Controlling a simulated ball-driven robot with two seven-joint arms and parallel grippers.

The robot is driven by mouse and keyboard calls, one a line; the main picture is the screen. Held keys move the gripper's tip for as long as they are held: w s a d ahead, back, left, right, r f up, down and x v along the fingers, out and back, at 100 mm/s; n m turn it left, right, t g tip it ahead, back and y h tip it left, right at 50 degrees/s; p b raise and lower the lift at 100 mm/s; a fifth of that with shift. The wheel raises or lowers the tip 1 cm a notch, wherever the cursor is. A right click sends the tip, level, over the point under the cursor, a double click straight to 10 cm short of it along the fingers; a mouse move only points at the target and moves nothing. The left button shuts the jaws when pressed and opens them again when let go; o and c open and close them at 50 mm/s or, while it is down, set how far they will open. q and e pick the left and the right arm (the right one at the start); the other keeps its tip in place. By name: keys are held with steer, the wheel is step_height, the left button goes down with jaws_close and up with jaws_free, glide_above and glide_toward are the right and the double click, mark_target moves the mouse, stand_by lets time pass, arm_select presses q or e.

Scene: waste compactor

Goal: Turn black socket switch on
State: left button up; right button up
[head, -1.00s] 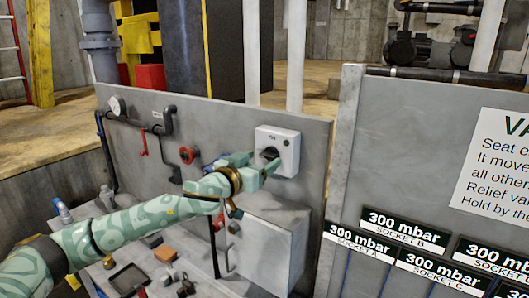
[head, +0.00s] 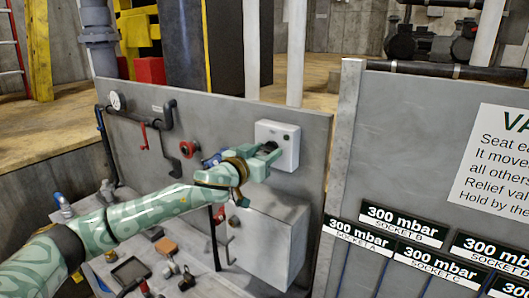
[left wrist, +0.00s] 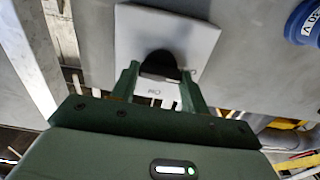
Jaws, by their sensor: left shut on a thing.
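A white switch box (head: 290,152) is mounted on the grey upright panel. The black switch (head: 271,148) on its front is mostly hidden by my left gripper (head: 267,156) in the head view. In the left wrist view, the box (left wrist: 192,38) is seen close up. The dark rounded switch (left wrist: 158,64) sits between the two green fingers of my left gripper (left wrist: 158,82), which is shut on it. A small label, seemingly "ON", shows on the box between the fingers. The switch's exact angle is hard to tell. My right gripper is not in view.
A red round handle (head: 187,149), a gauge (head: 116,101) and dark pipework sit left on the same panel. A grey box (head: 270,245) projects below the switch. A sign panel (head: 400,130) stands at the right. Small items lie on the bench at lower left.

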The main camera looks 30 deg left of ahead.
arm_select(q)
steer(key=m+p, duration=0.3)
steer(key=m, duration=0.1)
steer(key=shift+r, duration=0.15)
steer(key=m+p, duration=0.2)
steer(key=m, duration=0.2)
steer(key=shift+m+p, duration=0.3)
steer(key=m+p, duration=0.2)
steer(key=m, duration=0.3)
steer(key=shift+d+p, duration=0.1)
steer(key=shift+p, duration=0.25)
steer(key=shift+f+m+p, duration=0.15)
steer(key=shift+m+p, duration=0.2)
steer(key=shift+m, duration=0.65)
steer(key=shift+f+m+p, duration=0.1)
steer(key=shift+m+p, duration=0.2)
steer(key=shift+m, duration=0.7)
steer(key=o, duration=1)
steer(key=shift+s+a+b, duration=0.35)
steer(key=shift+s+b, duration=0.3)
steer(key=shift+s, duration=2.05)
steer(key=shift+s+a+b, duration=0.35)
steer(key=shift+s+b, duration=0.25)
steer(key=shift+s, duration=2.1)
steer(key=shift+s+a+b, duration=0.35)
steer(key=shift+s+b, duration=0.3)
steer(key=shift+s, duration=2.05)
